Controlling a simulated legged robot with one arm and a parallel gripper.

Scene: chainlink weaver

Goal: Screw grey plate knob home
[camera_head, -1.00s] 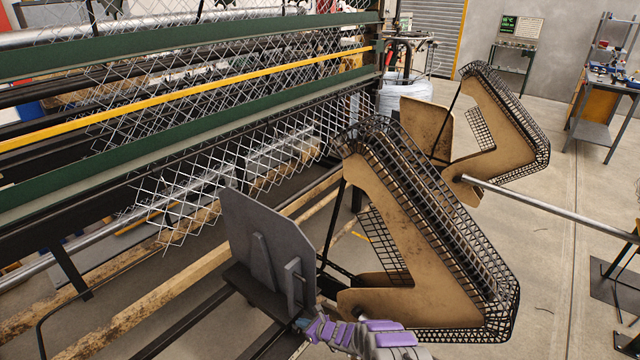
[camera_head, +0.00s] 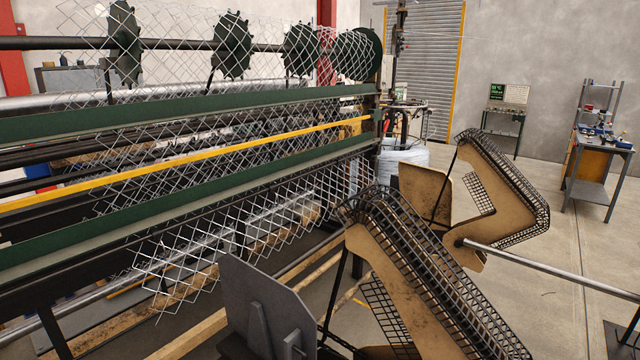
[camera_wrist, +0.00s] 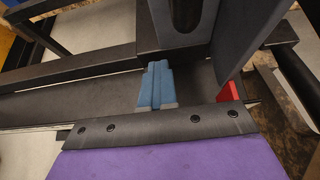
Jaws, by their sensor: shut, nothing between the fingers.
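The grey plate (camera_head: 250,288) stands upright at the bottom of the head view, with a rib and a small bracket (camera_head: 293,340) on its face. In the wrist view, a dark grey upright panel (camera_wrist: 238,35) and a slotted dark part (camera_wrist: 182,22) stand just beyond my gripper (camera_wrist: 156,84). Its blue fingers are shut together and empty, over a dark flat bar (camera_wrist: 85,103). A small red piece (camera_wrist: 229,92) shows right of the fingers; I cannot tell what it is. I cannot make out the knob. My gripper is out of the head view.
A chainlink machine with green beams (camera_head: 180,198) and a yellow bar (camera_head: 190,168) fills the left. Tan V-shaped guards with black mesh (camera_head: 440,265) stand close right of the plate. A metal rod (camera_head: 520,258) crosses at the right. Open floor (camera_head: 555,290) lies beyond.

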